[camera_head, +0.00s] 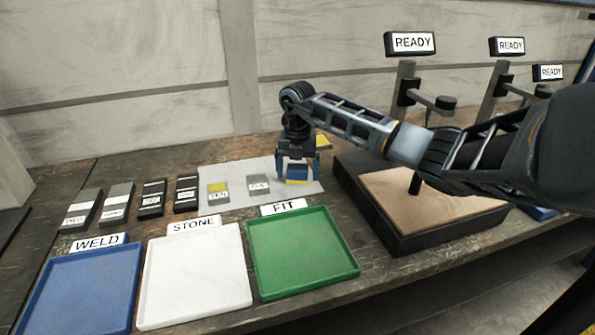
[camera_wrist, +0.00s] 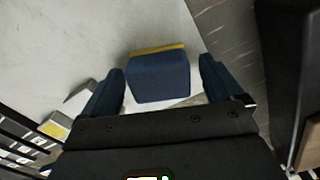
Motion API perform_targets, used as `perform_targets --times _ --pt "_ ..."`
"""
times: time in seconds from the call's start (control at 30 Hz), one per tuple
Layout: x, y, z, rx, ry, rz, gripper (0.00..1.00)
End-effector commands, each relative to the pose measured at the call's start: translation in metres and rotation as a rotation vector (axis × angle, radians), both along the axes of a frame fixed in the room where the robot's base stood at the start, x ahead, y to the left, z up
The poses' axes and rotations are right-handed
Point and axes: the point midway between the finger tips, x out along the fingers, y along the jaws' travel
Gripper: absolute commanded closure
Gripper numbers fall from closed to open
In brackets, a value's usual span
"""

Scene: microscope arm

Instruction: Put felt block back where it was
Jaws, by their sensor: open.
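A blue block with a yellow edge (camera_head: 297,172) sits on the pale mat (camera_head: 233,172), near its right end. It carries no label that I can read, so I cannot confirm that it is the felt block. My gripper (camera_head: 298,166) is above it, pointing down, with a finger on each side. In the wrist view, the block (camera_wrist: 158,80) lies between the open blue fingers (camera_wrist: 162,72), with a visible gap on both sides. The block's underside is hidden.
Labelled blocks, one yellow-topped (camera_head: 218,191) and one grey (camera_head: 258,184), lie left on the mat. Several dark and grey blocks stand farther left. Blue (camera_head: 84,290), white (camera_head: 195,275) and green (camera_head: 303,252) trays are in front. A dark-rimmed box (camera_head: 398,240) stands right.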

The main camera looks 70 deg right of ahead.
Motion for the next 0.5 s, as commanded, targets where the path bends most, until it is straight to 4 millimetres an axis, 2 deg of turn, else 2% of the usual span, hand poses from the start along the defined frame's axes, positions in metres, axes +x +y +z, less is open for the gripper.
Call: perform_targets --times 0.17,0.5 --pt "0.0 -0.001 0.026 -0.004 -0.002 0.002 0.07" --pt "0.001 -0.001 0.093 -0.003 -0.002 0.001 0.07"
